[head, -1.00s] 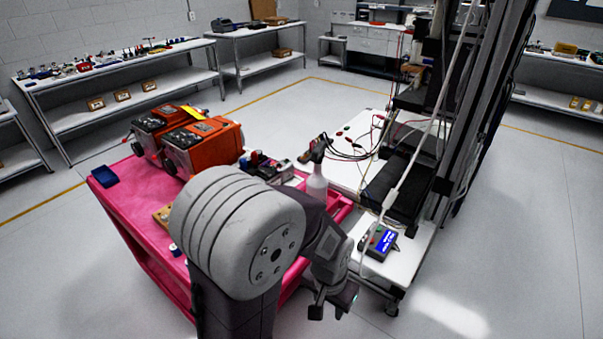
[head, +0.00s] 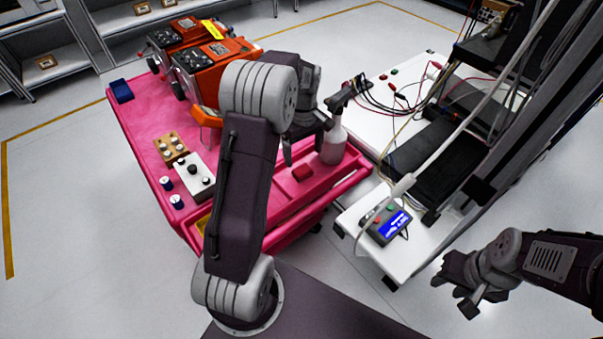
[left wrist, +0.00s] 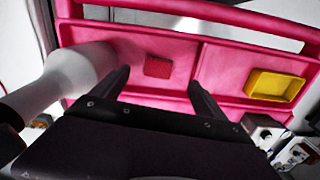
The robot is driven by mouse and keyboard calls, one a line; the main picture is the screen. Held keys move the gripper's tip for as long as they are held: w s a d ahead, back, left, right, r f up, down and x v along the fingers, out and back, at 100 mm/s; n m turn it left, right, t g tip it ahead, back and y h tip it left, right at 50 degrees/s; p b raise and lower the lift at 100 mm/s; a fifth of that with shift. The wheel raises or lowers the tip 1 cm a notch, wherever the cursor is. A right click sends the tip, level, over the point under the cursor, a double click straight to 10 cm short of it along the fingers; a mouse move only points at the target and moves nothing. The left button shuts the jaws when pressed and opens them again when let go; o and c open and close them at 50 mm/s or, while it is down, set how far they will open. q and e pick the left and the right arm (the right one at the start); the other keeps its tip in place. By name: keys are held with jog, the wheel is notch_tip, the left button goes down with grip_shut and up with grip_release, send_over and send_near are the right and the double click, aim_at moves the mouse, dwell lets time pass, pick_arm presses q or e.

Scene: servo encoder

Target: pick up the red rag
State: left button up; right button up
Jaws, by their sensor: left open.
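The red rag (head: 302,172) is a small red folded piece lying in a compartment along the right side of the pink cart top (head: 140,130). It also shows in the left wrist view (left wrist: 158,67), between and beyond my fingertips. My left gripper (head: 305,150) is open and empty, above and slightly behind the rag, apart from it. Its spread fingers show in the left wrist view (left wrist: 158,80). My right gripper (head: 456,296) hangs over the floor at the lower right, its fingers apart and empty, far from the cart.
Orange machines (head: 215,65) sit at the cart's far end. A yellow tray (left wrist: 273,85) lies in the neighbouring compartment. A white bench (head: 360,228) with a meter (head: 385,222) stands to the right.

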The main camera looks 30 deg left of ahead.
aim_at(305, 172)
pick_arm(q)
notch_tip(305, 172, down, 9)
jog(key=shift+w+d+f, duration=0.1)
jog(key=shift+w+d, duration=0.05)
jog(key=c, duration=1.4)
jog(key=shift+r, duration=0.65)
notch_tip(305, 172, up, 3)
jog(key=a+r, duration=0.2)
jog(key=a, duration=0.2)
jog(key=w+a+r, duration=0.1)
jog(key=a+r, duration=0.1)
jog(key=a, duration=0.1)
jog(key=a+r, duration=0.3)
jog(key=a, duration=0.1)
jog(key=shift+w+a+p, duration=0.3)
jog(key=shift+p, duration=0.1)
